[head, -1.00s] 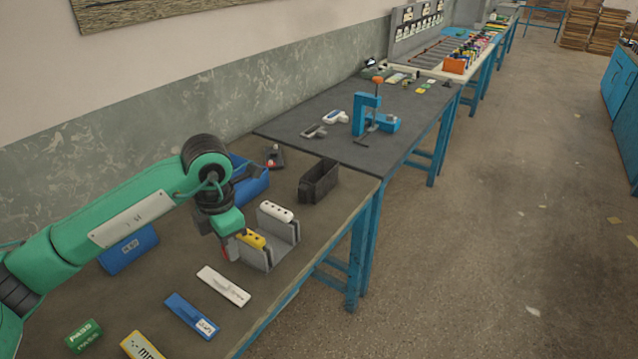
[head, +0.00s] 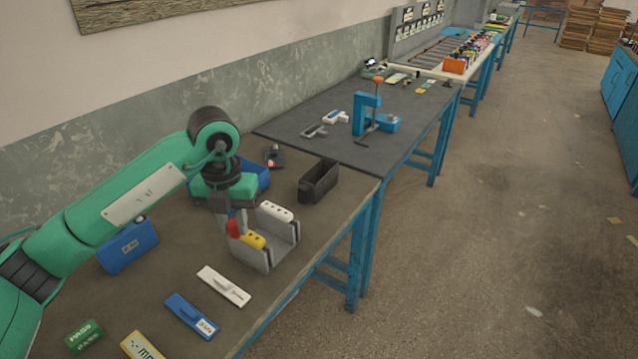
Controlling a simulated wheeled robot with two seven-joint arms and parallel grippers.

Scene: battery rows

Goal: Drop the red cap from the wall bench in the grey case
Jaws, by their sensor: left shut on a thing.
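My left gripper (head: 233,222) points down over the near bench and is shut on a small red cap (head: 234,229). The cap shows between the fingertips, just left of a yellow piece (head: 253,241). The yellow piece lies at a light grey holder (head: 285,249) with upright walls; a white piece (head: 275,211) lies on its far wall. A dark grey open case (head: 320,182) stands behind and right of the holder, apart from the gripper. Its inside floor is hidden. My right gripper is out of view.
Blue bins stand behind the gripper (head: 262,179) and at the left (head: 128,248). A white block (head: 224,286) and a blue block (head: 192,316) lie in front. A blue clamp (head: 368,118) stands on the dark bench beyond. Bare benchtop lies around the dark case.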

